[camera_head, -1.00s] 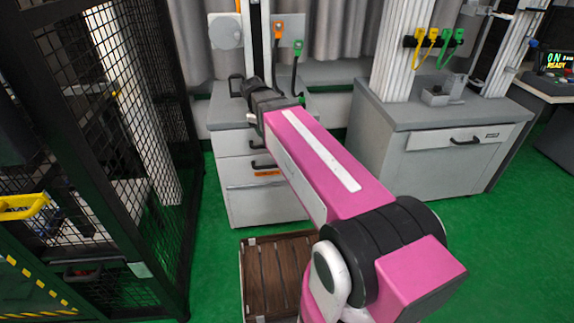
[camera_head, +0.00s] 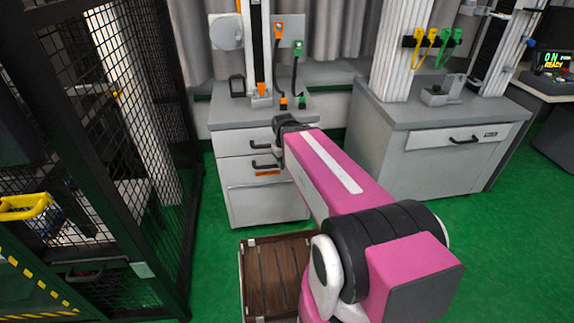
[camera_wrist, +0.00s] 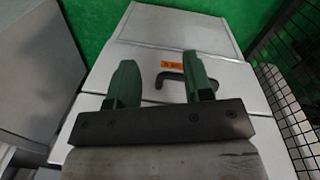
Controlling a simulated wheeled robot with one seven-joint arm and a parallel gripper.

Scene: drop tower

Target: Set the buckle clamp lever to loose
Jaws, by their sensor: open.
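I cannot pick out the buckle clamp lever for certain. On the left cabinet (camera_head: 228,118) in the head view stands a tall column whose foot carries a small grey fitting with an orange piece (camera_head: 261,88). On the right cabinet (camera_head: 425,116) is a small grey fixture (camera_head: 433,97). Both are too small to tell whether either is the clamp. My gripper (camera_wrist: 162,85) is open and empty in the wrist view, its green fingers spread in front of the left cabinet's drawer fronts. In the head view my arm hides the fingers.
A dark drawer handle (camera_wrist: 187,79) shows between the fingers. A black mesh cage (camera_head: 130,100) stands at the left. A wooden crate (camera_head: 275,280) lies on the green floor below my arm.

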